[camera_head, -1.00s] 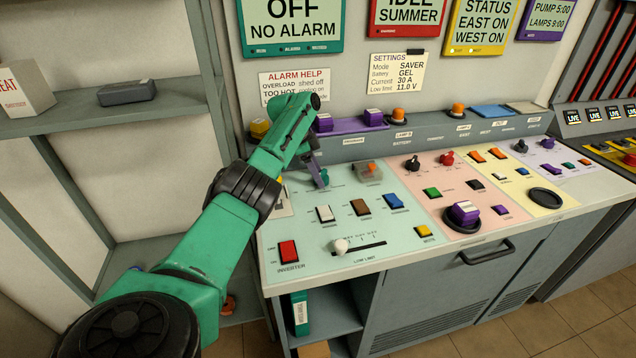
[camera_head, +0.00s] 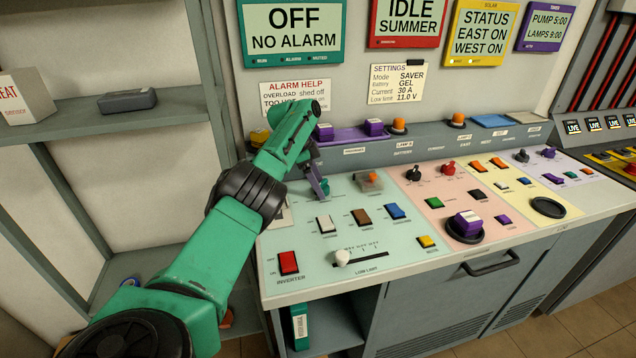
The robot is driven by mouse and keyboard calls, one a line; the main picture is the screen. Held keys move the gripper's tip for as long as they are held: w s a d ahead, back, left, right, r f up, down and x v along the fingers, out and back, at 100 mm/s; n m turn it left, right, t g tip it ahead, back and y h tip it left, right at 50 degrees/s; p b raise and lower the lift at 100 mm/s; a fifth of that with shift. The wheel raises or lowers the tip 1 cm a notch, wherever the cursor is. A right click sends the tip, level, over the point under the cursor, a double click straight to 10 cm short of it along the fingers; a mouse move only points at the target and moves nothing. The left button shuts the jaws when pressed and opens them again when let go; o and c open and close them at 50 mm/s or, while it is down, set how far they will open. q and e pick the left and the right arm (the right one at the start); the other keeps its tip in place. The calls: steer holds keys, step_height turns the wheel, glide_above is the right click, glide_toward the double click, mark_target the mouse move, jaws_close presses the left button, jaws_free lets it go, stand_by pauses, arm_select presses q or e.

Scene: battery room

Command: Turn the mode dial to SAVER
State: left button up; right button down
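My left gripper (camera_head: 318,188) reaches down to the back left of the pale green panel section (camera_head: 300,243), its fingertips at or just above the surface. Only a thin purple-grey finger part shows below the wrist, so I cannot tell whether it is open or shut. I cannot make out the mode dial; the gripper and forearm cover the part of the panel around the fingertips. The settings card (camera_head: 397,84) on the wall reads Mode SAVER. My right gripper is not in view.
Close to the gripper are an orange switch under a clear cover (camera_head: 369,181), a white rocker (camera_head: 325,223) and a brown rocker (camera_head: 360,216). A red inverter switch (camera_head: 288,262) and a white slider knob (camera_head: 342,257) lie nearer the front.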

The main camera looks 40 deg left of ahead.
mark_target(312, 192)
arm_select(q)
steer(key=shift+r, duration=0.1)
steer(key=shift+s+a+r, duration=0.1)
steer(key=shift+r, duration=0.25)
steer(key=v, duration=0.4)
steer(key=shift+r, duration=0.2)
steer(key=p+v, duration=0.5)
steer(key=v, duration=0.4)
steer(key=shift+p, duration=0.4)
steer(key=shift+r, duration=0.1)
